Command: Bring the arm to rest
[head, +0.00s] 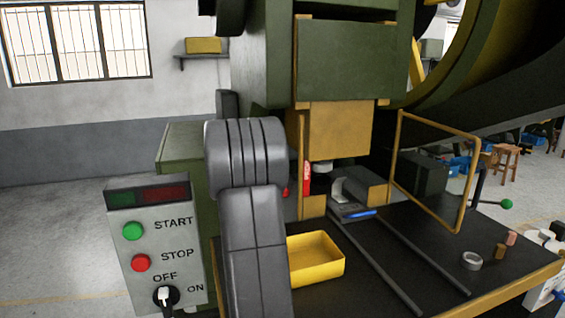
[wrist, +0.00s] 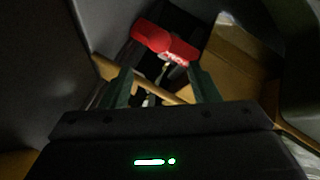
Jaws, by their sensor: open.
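My arm (head: 249,200) rises in the front middle of the head view, bent at a large grey joint. It hides part of the press behind it. My gripper (wrist: 163,86) shows in the wrist view with its two dark green fingers apart and nothing seen between them. A red part with pale lettering (wrist: 165,42) lies beyond the fingertips, with a gap to them. I cannot make out the gripper in the head view.
The green press (head: 345,60) with its yellow ram (head: 339,129) stands close behind my arm. A control box (head: 158,250), a yellow tray (head: 316,262) and a yellow guard frame (head: 432,172) are near. A grey ring (head: 472,260) lies on the black table (head: 400,245).

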